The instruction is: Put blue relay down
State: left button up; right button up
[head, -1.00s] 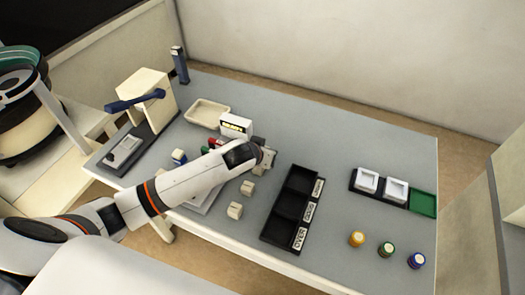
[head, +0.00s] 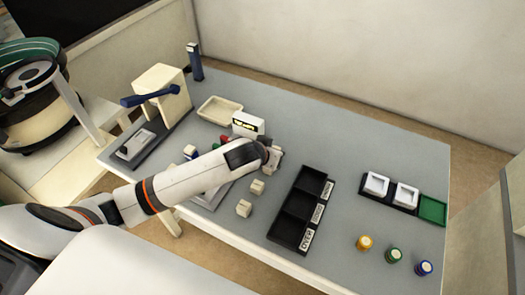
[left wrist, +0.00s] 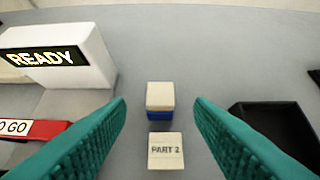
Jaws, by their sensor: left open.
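The blue relay (left wrist: 160,100), a block with a cream top and a blue lower part, shows in the left wrist view between and beyond the open fingers. It appears upright on the grey table, with gaps to both fingers. In the head view my arm and gripper hide that spot. A cream block marked PART 2 (left wrist: 165,152) is just below it in the wrist view. My left gripper (left wrist: 160,125) has teal fingers spread wide and nothing between their pads. In the head view the gripper (head: 272,160) is low over the table. My right gripper is not in view.
A white READY box (head: 248,124) stands just behind the gripper. A black three-compartment tray (head: 272,238) lies to its right, with two cream cubes (head: 250,198) nearer. Coloured pegs (head: 394,255) and white trays (head: 376,184) are farther right.

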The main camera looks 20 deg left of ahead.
pick_arm(q)
jog(key=shift+o, duration=0.3)
jog(key=v, duration=0.7)
jog(key=f+p, duration=0.1)
jog(key=p, duration=0.1)
jog(key=w+f+t+p, duration=0.1)
jog(key=p, duration=0.2)
jog(key=shift+f+t, duration=0.3)
jog(key=shift+f, duration=0.05)
jog(key=x, duration=0.5)
jog(key=shift+w+f, duration=0.2)
jog(key=shift+w, duration=0.1)
jog(key=shift+x, duration=3.05)
jog(key=shift+c, duration=0.2)
